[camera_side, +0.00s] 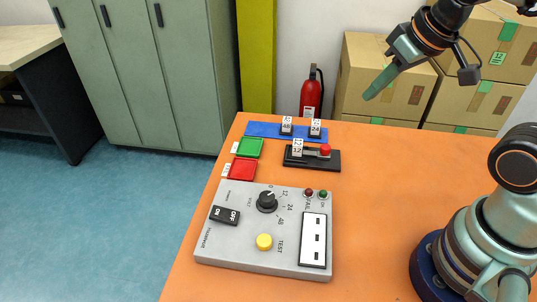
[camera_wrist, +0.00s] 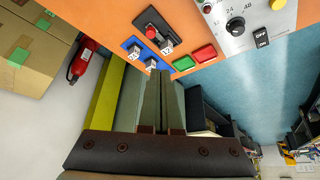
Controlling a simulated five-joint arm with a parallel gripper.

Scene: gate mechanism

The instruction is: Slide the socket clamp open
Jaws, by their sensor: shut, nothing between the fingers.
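A black fixture (camera_side: 330,163) lies on the orange table, and it also shows in the wrist view (camera_wrist: 146,19). It carries a red knob (camera_side: 325,150) and a block marked 12 (camera_side: 297,149); this looks like the socket with its clamp. The knob (camera_wrist: 150,32) is just right of the block in the side view, and whether they touch is unclear. My gripper (camera_side: 372,96) is shut and empty, up in the air behind and to the right of the fixture in the side view. In the wrist view its fingers (camera_wrist: 158,74) are together, apart from everything.
A blue strip (camera_side: 262,130) holds blocks marked 48 (camera_side: 286,126) and 24 (camera_side: 315,129). Green (camera_side: 249,148) and red (camera_side: 242,169) trays sit at left. A grey test box (camera_side: 240,250) stands in front. Cartons (camera_side: 362,80) and a fire extinguisher (camera_side: 311,95) stand behind.

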